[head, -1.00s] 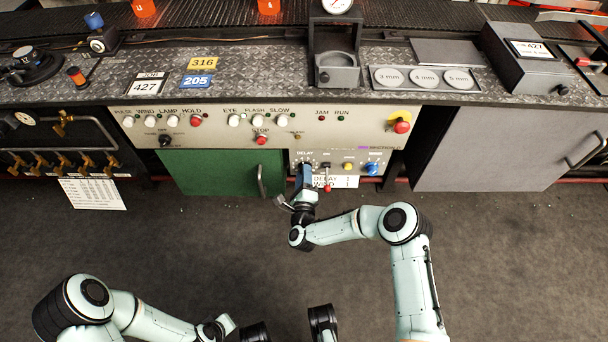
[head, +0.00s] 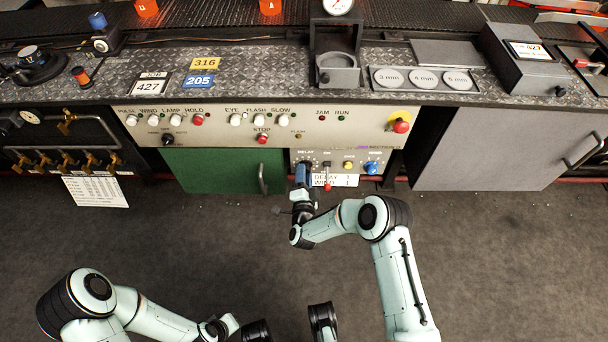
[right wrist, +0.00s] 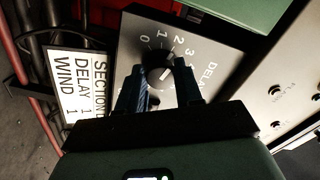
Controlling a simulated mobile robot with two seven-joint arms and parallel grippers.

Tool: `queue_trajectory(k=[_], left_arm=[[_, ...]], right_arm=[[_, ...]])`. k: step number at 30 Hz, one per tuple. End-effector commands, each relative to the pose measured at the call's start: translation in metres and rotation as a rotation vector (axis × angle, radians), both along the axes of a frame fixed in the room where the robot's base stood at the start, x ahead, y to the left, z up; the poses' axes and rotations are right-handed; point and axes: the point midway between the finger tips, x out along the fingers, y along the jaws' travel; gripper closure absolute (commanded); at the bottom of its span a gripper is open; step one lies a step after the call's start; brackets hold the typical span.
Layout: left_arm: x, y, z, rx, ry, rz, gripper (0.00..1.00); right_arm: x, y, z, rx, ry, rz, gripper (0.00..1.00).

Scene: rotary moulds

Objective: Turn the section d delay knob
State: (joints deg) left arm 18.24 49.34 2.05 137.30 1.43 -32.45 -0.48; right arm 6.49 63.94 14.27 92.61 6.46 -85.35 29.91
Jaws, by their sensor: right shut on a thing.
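In the head view my right gripper (head: 302,172) reaches up to the small section D panel (head: 345,158) and hides part of the knob. My left arm is low at the left, its gripper partly cut off, jaw state unclear.
A white card (head: 335,181) reading DELAY 1, WIND 1 hangs below the panel, close to my right gripper. A green door (head: 220,170) is on the left. The floor in front is clear.

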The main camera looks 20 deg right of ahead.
Motion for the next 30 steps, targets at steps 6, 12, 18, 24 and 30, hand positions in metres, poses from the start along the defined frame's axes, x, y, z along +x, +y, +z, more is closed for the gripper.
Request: queue_trajectory(k=[6, 12, 18, 24, 30], left_arm=[[-0.0017, -0.0009, 0.0011, -0.002, 0.004, -0.001, 1.00], [-0.0025, -0.0013, 0.0015, -0.003, 0.007, -0.003, 1.00], [-0.0029, -0.0015, 0.0018, -0.004, 0.007, -0.003, 1.00], [-0.0032, -0.0016, 0.0018, -0.004, 0.008, -0.004, 1.00], [-0.0033, -0.0016, 0.0019, -0.004, 0.008, -0.004, 1.00]], right_arm=[[-0.0006, -0.0019, -0.0010, -0.195, 0.056, -0.003, 0.96], [-0.0008, -0.0025, -0.0016, -0.347, 0.100, -0.003, 0.96], [-0.0009, -0.0031, -0.0020, -0.457, 0.133, -0.004, 0.96], [-0.0009, -0.0033, -0.0022, -0.522, 0.151, -0.004, 0.96], [-0.0010, -0.0038, -0.0024, -0.545, 0.159, -0.004, 0.96]])
